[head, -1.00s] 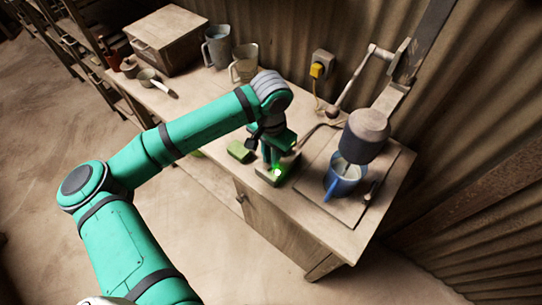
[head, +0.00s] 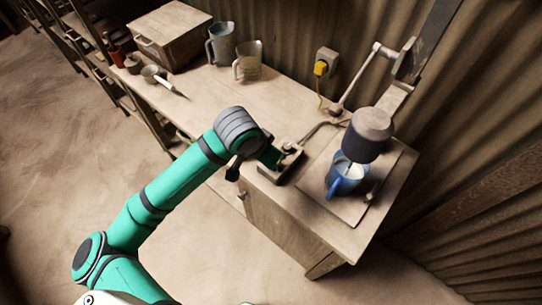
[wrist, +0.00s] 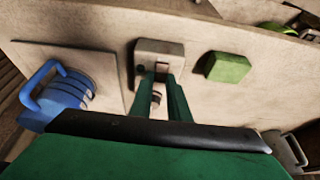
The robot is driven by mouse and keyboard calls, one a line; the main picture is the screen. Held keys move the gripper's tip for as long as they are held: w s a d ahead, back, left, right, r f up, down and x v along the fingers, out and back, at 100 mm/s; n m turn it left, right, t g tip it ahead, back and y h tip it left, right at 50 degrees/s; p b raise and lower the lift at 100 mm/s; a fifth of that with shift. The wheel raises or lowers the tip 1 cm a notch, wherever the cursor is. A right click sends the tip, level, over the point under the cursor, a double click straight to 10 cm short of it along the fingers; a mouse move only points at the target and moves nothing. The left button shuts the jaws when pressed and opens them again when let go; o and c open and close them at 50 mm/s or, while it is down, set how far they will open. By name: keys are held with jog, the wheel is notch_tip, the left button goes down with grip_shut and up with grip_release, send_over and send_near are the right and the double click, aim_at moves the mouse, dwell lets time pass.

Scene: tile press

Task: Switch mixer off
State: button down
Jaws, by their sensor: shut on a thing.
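The mixer (head: 367,134) is a dark grey head on an arm at the wall, over a blue mug (head: 345,180) on a square board. The mug also shows at the left of the wrist view (wrist: 68,92). A small switch box (head: 281,166) sits left of the board; it shows in the wrist view (wrist: 150,47) with a dark slot. My gripper (wrist: 161,78) is at this box, its green fingers shut on a small part between them, seemingly the switch lever. My wrist partly hides the box in the head view. No green light shows there now.
A green block (wrist: 228,67) lies beside the box. A yellow plug (head: 320,68) is in the wall socket. Two jugs (head: 221,43), a pan and a large box (head: 170,36) stand at the table's far left. The middle of the tabletop is clear.

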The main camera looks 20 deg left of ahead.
jog(key=c, duration=1.7)
grip_release()
jog(key=v, duration=1)
jog(key=shift+s+r, duration=0.2)
jog(key=shift+r, duration=0.15)
